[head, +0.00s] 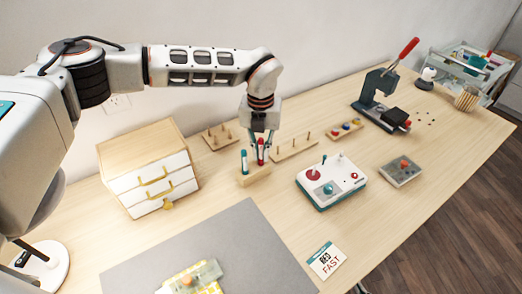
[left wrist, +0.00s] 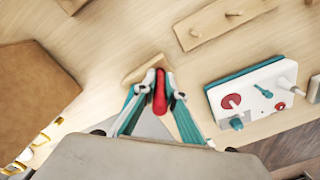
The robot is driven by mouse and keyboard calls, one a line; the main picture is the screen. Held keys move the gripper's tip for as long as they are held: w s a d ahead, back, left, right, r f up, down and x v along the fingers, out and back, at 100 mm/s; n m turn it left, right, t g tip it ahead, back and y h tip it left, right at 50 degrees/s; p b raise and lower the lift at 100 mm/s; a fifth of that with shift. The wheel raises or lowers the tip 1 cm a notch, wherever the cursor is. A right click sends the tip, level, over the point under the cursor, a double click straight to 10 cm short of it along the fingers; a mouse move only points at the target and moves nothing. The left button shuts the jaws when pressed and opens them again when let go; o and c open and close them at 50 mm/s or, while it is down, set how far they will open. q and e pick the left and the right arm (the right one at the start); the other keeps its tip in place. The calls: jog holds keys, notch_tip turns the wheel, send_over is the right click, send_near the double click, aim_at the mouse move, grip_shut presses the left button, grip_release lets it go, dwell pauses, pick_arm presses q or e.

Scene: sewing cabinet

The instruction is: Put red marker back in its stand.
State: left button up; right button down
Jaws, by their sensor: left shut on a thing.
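My left gripper (head: 262,146) is shut on the red marker (head: 261,153), which is upright between its fingertips. The wooden marker stand (head: 255,178) is directly below it, and a teal marker (head: 244,161) stands upright at the stand's left end. I cannot tell whether the red marker's lower end is in the stand or just above it. In the left wrist view the red marker (left wrist: 160,92) sits between the teal-padded fingers of the left gripper (left wrist: 161,88), with part of the stand (left wrist: 146,67) showing behind. My right gripper is not in view.
A small drawer cabinet (head: 150,170) stands left of the stand. Peg boards (head: 294,148) are behind and to the right. A white control box (head: 331,181) lies to the right. A grey mat (head: 215,245) with folded cloth (head: 192,279) is in front.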

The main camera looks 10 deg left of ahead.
pick_arm(q)
jog(key=shift+f, duration=0.55)
dwell(0.9)
jog(key=o, duration=0.8)
jog(key=shift+o, duration=0.2)
notch_tip(320, 180, up, 12)
dwell(0.4)
